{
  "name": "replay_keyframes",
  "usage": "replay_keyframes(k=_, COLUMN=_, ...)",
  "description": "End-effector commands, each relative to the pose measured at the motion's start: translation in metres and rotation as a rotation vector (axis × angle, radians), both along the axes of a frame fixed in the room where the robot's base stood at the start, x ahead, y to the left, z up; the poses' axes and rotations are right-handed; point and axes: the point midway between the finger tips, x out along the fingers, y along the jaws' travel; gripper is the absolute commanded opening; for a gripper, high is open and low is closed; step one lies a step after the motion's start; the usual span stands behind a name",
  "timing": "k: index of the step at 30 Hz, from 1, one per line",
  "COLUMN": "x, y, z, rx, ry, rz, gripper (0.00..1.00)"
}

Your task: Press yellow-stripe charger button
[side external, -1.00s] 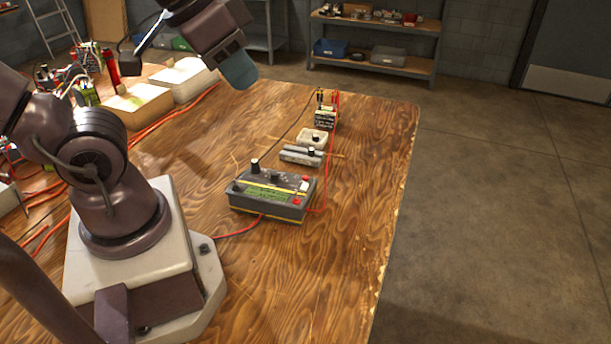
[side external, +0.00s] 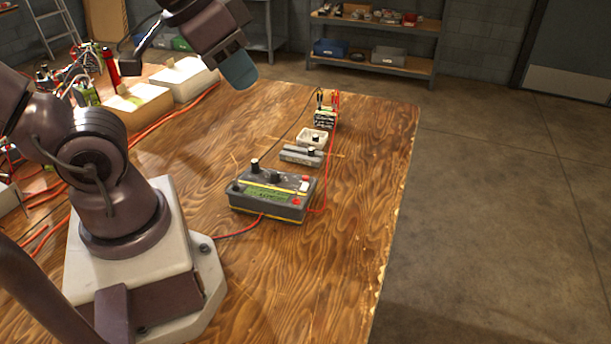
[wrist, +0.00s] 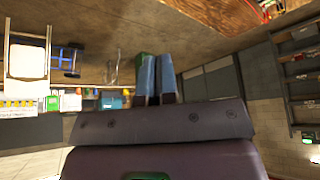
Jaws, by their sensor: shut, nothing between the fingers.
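The yellow-stripe charger (side external: 272,193) is a dark grey box with yellow stripes, a green panel, black knobs and red parts on its top. It sits flat on the wooden table, right of my base in the side view. Which red part is the button (side external: 305,180) is too small to tell for sure. My gripper (side external: 240,72) is high above the far part of the table, up and left of the charger and well apart from it. In the wrist view its two blue fingers (wrist: 156,78) are side by side, shut and empty. The charger is not clearly visible there.
Behind the charger stand a grey device (side external: 301,156), a small white box (side external: 312,138) and a battery-like block (side external: 325,118) with wires. A red cable runs beside the charger. The table (side external: 365,170) is bare at right.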

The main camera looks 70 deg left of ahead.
Motion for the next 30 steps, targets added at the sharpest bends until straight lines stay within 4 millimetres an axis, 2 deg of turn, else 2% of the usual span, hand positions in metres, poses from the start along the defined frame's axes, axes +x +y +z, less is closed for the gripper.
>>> replay_keyframes(k=22, x=0.0, y=0.003, z=-0.001, rx=0.0, ry=0.006, rz=0.016, gripper=0.0)
replay_keyframes(k=26, x=0.004, y=0.013, z=-0.015, rx=-0.004, ry=0.077, rz=0.062, gripper=0.0)
replay_keyframes(k=30, x=0.014, y=0.023, z=-0.038, rx=-0.073, ry=0.198, rz=0.159, gripper=0.0)
